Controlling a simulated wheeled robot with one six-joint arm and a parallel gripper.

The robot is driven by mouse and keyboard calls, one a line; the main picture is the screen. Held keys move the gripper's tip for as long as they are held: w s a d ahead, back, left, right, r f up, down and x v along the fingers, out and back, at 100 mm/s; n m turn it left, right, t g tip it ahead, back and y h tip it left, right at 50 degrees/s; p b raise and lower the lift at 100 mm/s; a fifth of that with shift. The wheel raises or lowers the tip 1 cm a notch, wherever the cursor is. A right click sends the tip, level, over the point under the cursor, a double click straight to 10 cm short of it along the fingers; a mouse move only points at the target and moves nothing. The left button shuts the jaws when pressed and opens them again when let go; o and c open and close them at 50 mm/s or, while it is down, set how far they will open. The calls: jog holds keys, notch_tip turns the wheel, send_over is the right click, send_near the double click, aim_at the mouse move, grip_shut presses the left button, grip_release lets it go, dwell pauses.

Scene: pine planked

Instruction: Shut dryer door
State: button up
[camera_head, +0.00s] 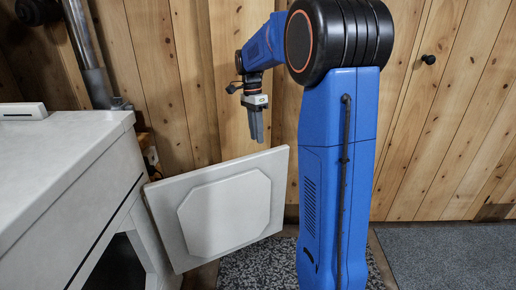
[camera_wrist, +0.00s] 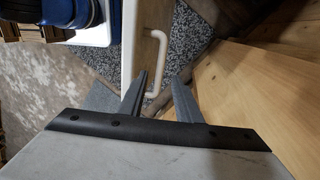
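The white dryer (camera_head: 60,165) stands at the left in the head view, with part of its dark opening (camera_head: 118,265) showing low on its front. Its door (camera_head: 225,210) stands open, swung out to the right, with the octagonal inner panel facing the head camera. In the wrist view the door (camera_wrist: 132,45) is seen from above, nearly edge-on, with a white bar handle (camera_wrist: 167,50) on its right side. My gripper (camera_head: 256,138) hangs fingers down near the door's upper edge. In the wrist view its fingers (camera_wrist: 161,78) are apart, with the handle beyond them; contact cannot be told.
A pine plank wall (camera_head: 160,75) with a black knob (camera_head: 428,59) stands behind. A metal pipe (camera_head: 88,50) runs down behind the dryer. A speckled mat (camera_head: 262,265) lies below the door, and a grey carpet (camera_head: 450,255) lies clear at the right.

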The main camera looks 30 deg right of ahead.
jog(key=shift+s+f, duration=0.2)
jog(key=shift+f, duration=0.75)
jog(key=shift+s+f, duration=0.15)
jog(key=shift+f, duration=0.8)
jog(key=shift+s+f, duration=0.2)
jog(key=shift+f, duration=0.75)
grip_shut()
